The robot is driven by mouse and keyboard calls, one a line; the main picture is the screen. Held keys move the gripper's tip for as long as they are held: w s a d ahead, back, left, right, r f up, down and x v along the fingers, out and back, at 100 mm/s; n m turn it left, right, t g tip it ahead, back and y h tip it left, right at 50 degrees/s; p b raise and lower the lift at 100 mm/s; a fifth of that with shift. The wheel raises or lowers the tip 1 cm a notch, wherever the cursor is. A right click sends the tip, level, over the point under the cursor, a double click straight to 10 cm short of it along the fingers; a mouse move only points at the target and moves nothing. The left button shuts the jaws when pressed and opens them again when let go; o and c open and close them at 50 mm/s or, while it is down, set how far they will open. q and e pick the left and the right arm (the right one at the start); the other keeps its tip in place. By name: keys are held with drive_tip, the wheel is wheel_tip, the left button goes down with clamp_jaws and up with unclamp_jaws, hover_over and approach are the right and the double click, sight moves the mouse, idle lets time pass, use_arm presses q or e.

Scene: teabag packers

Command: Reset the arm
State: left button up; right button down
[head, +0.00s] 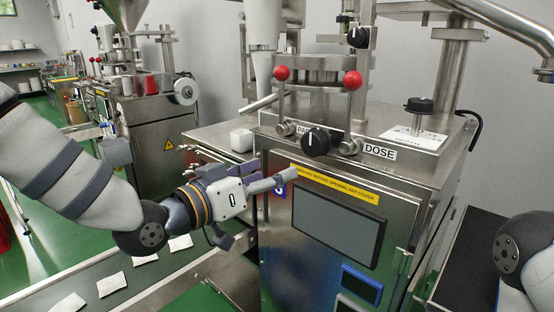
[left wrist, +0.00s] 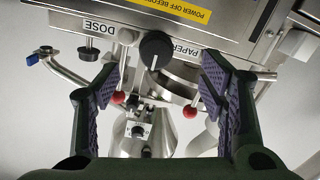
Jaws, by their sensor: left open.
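My left arm comes in from the left in the head view. Its gripper (head: 262,177) is in front of the steel packing machine (head: 408,192), near the machine's upper left front edge. In the left wrist view the two padded fingers of this gripper (left wrist: 160,105) stand wide apart with nothing between them. Beyond them show the black knob (left wrist: 155,50) by the PAPER label and the red-balled levers (left wrist: 118,97). The knob also shows in the head view (head: 316,142). Part of my right arm shows at the right edge, but its gripper is outside the picture.
The machine front has a dark screen (head: 338,222) and a yellow warning label (head: 335,184). White packets (head: 112,284) lie on the green belt at lower left. A second machine (head: 150,120) stands behind.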

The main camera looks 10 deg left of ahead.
use_arm(q)
drive_tip(key=s+a+f+n+g+y, duration=0.1)
drive_tip(key=s+a+f+g+y, duration=0.1)
drive_tip(key=s+f, duration=0.5)
drive_tip(key=s+a+f+n+g+y, duration=0.1)
drive_tip(key=s+f+g+y, duration=0.15)
drive_tip(key=f, duration=0.95)
drive_tip(key=s+a+f+n+g+y, duration=0.1)
drive_tip(key=s+a+f+g, duration=0.15)
drive_tip(key=s+f, duration=0.45)
drive_tip(key=s+a+f+g+y, duration=0.2)
drive_tip(key=s+a+f+g, duration=0.2)
drive_tip(key=s, duration=0.8)
drive_tip(key=s+a+f+n+g+y, duration=0.1)
drive_tip(key=s+a+f+g+y, duration=0.2)
drive_tip(key=s+f, duration=0.6)
drive_tip(key=s+a+g, duration=0.1)
drive_tip(key=s+a, duration=0.1)
drive_tip(key=s, duration=0.2)
drive_tip(key=shift+g, duration=0.3)
